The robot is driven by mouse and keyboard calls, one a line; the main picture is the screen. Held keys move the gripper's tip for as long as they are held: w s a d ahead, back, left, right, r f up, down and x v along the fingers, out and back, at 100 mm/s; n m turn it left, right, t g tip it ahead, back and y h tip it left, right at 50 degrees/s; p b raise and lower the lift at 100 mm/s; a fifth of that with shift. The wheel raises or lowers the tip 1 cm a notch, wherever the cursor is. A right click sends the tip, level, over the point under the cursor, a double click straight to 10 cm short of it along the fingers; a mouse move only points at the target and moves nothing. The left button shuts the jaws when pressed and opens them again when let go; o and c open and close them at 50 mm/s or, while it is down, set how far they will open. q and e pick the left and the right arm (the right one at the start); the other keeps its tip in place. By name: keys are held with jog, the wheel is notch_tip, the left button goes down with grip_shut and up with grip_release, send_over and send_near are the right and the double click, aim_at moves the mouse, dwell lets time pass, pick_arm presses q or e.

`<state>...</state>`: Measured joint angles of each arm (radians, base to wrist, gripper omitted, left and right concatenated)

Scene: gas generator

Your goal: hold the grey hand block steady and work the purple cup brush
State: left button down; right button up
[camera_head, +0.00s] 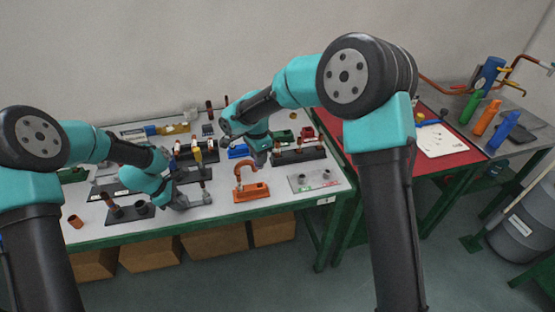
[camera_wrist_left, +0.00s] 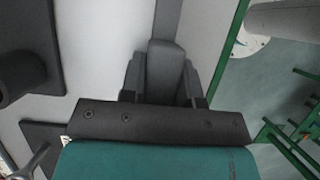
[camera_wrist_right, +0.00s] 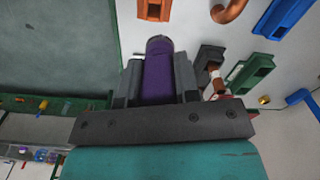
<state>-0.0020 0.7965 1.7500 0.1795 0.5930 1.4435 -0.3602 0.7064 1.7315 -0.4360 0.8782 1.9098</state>
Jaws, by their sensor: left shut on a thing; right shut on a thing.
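My left gripper (camera_wrist_left: 165,82) is shut on the grey hand block (camera_wrist_left: 166,58), which sits between its two fingers in the left wrist view. In the head view this gripper (camera_head: 182,200) is low over the front of the grey table. My right gripper (camera_wrist_right: 158,80) is shut on the purple cup brush (camera_wrist_right: 158,68), whose rounded purple end sticks out past the fingers in the right wrist view. In the head view the right gripper (camera_head: 262,153) is over the table's middle; I cannot make out the brush there. The two grippers are apart.
An orange clamp-like piece (camera_head: 252,191) stands near the front edge. A grey plate (camera_head: 315,179) lies at the right end. Black stands (camera_head: 130,212) and several coloured blocks crowd the table. A red-topped table (camera_head: 440,145) adjoins on the right.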

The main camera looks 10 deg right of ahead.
jog(key=a+r+n, duration=0.2)
jog(key=a+n, duration=0.2)
jog(key=a, duration=0.5)
jog(key=s+a+r+n, duration=0.1)
jog(key=a+r+n, duration=0.2)
jog(key=a, duration=0.7)
jog(key=shift+s+a+r+n, duration=0.2)
jog(key=shift+r+n, duration=0.15)
jog(key=shift+n, duration=0.35)
jog(key=shift+f, duration=0.15)
send_over(202, 182)
jog(key=shift+w+f, duration=0.1)
jog(key=shift+f, duration=2.55)
jog(key=shift+f, duration=1.75)
jog(key=shift+r, duration=0.1)
